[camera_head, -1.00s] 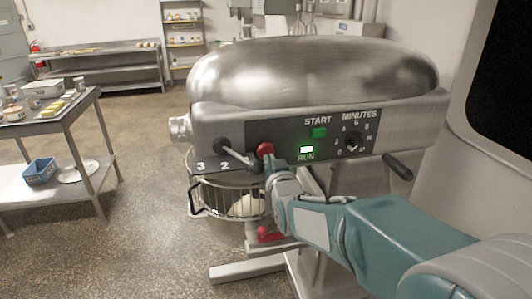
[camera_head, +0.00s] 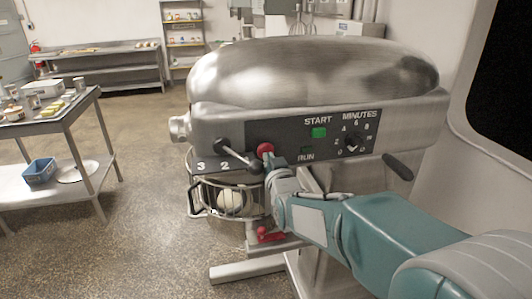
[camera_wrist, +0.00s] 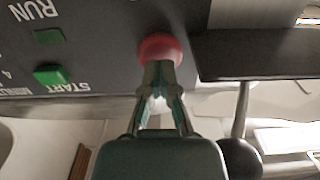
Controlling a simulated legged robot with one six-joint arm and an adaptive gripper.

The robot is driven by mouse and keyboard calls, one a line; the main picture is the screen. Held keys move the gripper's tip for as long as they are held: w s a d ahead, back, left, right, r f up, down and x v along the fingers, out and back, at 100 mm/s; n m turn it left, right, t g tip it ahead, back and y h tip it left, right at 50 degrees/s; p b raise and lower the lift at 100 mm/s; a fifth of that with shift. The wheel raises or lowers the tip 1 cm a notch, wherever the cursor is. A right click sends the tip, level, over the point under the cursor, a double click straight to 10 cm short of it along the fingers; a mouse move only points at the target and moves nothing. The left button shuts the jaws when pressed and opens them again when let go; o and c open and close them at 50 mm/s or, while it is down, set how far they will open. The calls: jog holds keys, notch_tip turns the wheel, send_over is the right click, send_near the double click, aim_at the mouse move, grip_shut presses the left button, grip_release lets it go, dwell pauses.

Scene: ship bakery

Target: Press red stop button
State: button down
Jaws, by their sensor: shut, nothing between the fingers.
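The red stop button (camera_head: 265,149) is on the dark control panel of a large steel mixer, left of the RUN lamp. It also shows in the wrist view (camera_wrist: 160,46), right at the tips of my gripper (camera_wrist: 159,68). The gripper is shut with nothing held, and its fingertips appear to touch the button's face. In the head view my gripper (camera_head: 268,166) is just below and in front of the button. The RUN lamp (camera_head: 306,151) is dark. The green start button (camera_head: 319,132) is to the upper right.
A speed lever (camera_head: 236,154) stands close to the left of the button. The minutes dial (camera_head: 354,143) is to the right. A wire bowl guard (camera_head: 205,200) with dough is below. A steel table (camera_head: 62,118) stands at left, with open floor between.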

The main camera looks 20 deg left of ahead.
jog(key=v, duration=0.7)
jog(key=shift+s, duration=0.2)
jog(key=shift+d, duration=0.1)
jog(key=s+d+f+m+g+h, duration=0.1)
jog(key=s+d+m+g+h, duration=0.15)
jog(key=d, duration=0.65)
jog(key=s+d+m+g+h, duration=0.1)
jog(key=s+d+h, duration=0.25)
jog(key=d, duration=0.65)
jog(key=s+d+f+m+g+h, duration=0.1)
jog(key=s+d+f+g, duration=0.1)
jog(key=s+d, duration=0.3)
jog(key=s+d+f+m+g+h, duration=0.1)
jog(key=s+d, duration=0.5)
jog(key=s, duration=0.7)
jog(key=f+g+h, duration=0.1)
jog(key=f+g, duration=0.1)
jog(key=g, duration=0.1)
jog(key=shift+s+m, duration=0.2)
jog(key=shift+m, duration=0.15)
jog(key=shift+d, duration=0.1)
